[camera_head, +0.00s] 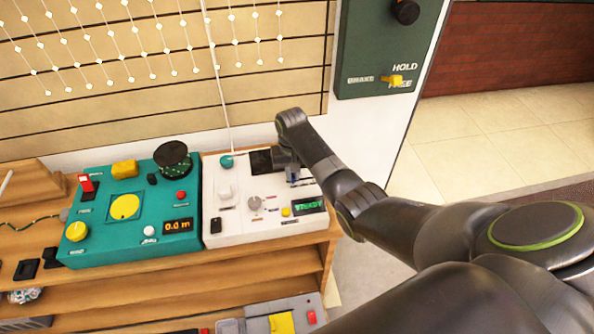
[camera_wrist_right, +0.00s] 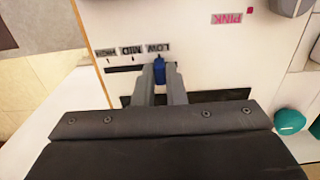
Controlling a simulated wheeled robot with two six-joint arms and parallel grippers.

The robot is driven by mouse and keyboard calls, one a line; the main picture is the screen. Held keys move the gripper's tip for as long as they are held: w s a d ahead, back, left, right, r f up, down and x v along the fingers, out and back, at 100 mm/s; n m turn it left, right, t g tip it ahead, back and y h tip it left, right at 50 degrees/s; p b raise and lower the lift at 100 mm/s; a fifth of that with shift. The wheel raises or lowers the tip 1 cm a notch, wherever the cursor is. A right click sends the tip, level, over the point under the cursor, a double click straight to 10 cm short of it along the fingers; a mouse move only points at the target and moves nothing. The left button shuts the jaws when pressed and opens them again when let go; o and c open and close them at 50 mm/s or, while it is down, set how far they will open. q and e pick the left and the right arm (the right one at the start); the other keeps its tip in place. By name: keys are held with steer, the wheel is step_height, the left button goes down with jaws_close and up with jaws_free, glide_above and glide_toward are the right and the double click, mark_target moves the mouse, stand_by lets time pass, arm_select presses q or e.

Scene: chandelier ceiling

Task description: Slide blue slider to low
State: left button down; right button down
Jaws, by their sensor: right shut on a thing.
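The blue slider (camera_wrist_right: 159,70) stands on a white panel (camera_wrist_right: 190,18), close to the LOW label (camera_wrist_right: 156,48). The MID label (camera_wrist_right: 131,51) and the HIGH label (camera_wrist_right: 104,55) lie to its left in the right wrist view, printed upside down there. My right gripper (camera_wrist_right: 160,82) is shut on the slider, one finger on each side of it. In the head view the white panel (camera_head: 232,221) sits on a wooden shelf and my right gripper (camera_head: 291,170) is over its right part, partly hiding the slider. My left gripper is not in view.
A teal panel (camera_head: 101,213) with a yellow round pad (camera_head: 125,207) stands left of the white panel. A teal knob (camera_head: 227,161), a grey dial (camera_head: 254,203) and a green display (camera_head: 309,206) are on the white panel. A green wall box (camera_head: 360,60) hangs above right.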

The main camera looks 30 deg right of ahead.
steer(key=c, duration=1.5)
jaws_free()
steer(key=shift+w+a, duration=0.15)
steer(key=shift+a, duration=0.2)
steer(key=shift+d, duration=0.1)
steer(key=shift+r, duration=0.3)
steer(key=shift+r+p, duration=1.9)
steer(key=shift+r, duration=6.55)
